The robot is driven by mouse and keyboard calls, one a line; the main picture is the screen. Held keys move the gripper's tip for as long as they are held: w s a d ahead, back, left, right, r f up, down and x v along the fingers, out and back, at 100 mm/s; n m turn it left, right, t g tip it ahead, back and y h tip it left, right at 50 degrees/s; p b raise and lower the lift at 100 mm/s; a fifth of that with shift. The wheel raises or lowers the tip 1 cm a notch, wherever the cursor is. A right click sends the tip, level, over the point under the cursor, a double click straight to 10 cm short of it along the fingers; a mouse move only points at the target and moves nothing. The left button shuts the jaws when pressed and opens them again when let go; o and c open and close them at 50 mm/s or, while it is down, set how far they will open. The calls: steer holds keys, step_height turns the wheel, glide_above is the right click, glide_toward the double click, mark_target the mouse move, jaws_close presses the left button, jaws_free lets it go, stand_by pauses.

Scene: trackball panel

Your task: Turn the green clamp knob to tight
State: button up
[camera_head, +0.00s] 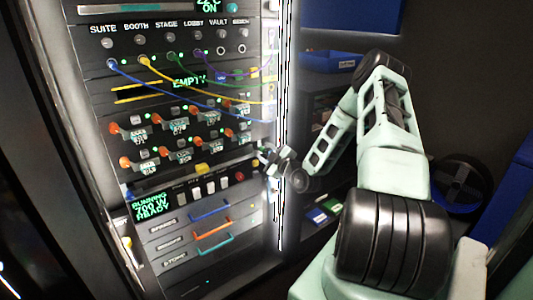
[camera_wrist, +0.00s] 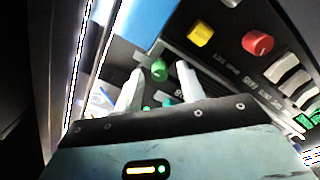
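The green knob (camera_wrist: 159,70) is small and round and sits on the dark panel in the wrist view. My gripper (camera_wrist: 159,77) is open, with one pale finger to the left of the knob and one to the right. Gaps show between the knob and both fingers, and I cannot tell how far the fingertips are from the panel. In the head view my gripper (camera_head: 272,160) is at the right edge of the rack, and I cannot make out the green knob there. The knob's tight mark is not readable.
In the wrist view a yellow knob (camera_wrist: 200,34), a red knob (camera_wrist: 257,43) and white switches (camera_wrist: 285,68) lie to the right. A blue surface (camera_wrist: 150,18) is above. In the head view, cables (camera_head: 205,92) hang across the rack above, and coloured drawer handles (camera_head: 212,228) stick out below.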

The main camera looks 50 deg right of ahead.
steer(key=shift+c, duration=0.2)
jaws_close()
